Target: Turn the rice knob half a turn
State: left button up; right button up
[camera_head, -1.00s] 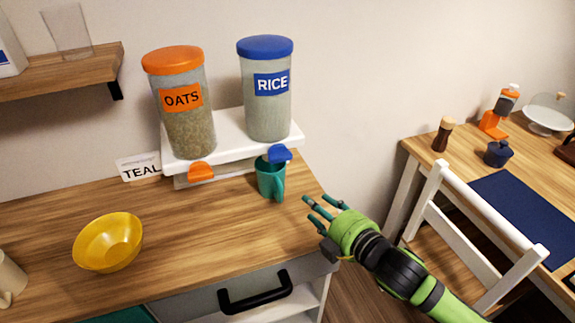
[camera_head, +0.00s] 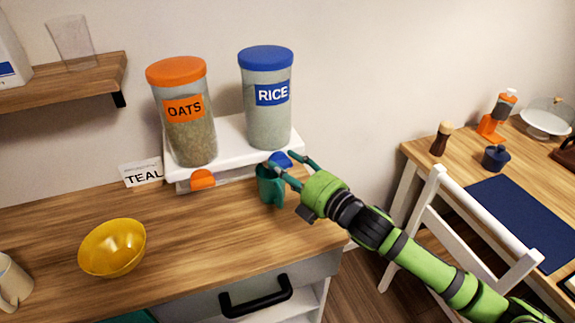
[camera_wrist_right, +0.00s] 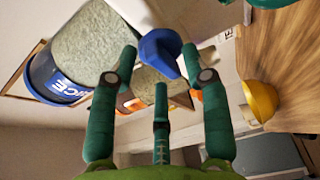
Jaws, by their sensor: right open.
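The blue rice knob (camera_head: 280,159) sits on the front of the white dispenser stand, below the clear rice canister (camera_head: 268,110) with its blue lid. My right gripper (camera_head: 291,161) is open at the knob. In the right wrist view the knob (camera_wrist_right: 160,52) lies between or just beyond the fingertips (camera_wrist_right: 160,62); I cannot tell whether they touch it. A teal mug (camera_head: 268,185) stands under the rice outlet, partly hidden by my gripper. My left gripper is not in view.
The oats canister (camera_head: 187,120) with an orange knob (camera_head: 202,180) stands to the left. A yellow bowl (camera_head: 112,248) and a TEAL card (camera_head: 142,172) are on the counter. A white chair (camera_head: 432,220) and a table stand to the right.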

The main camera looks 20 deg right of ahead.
jog(key=shift+d, duration=0.1)
grip_shut()
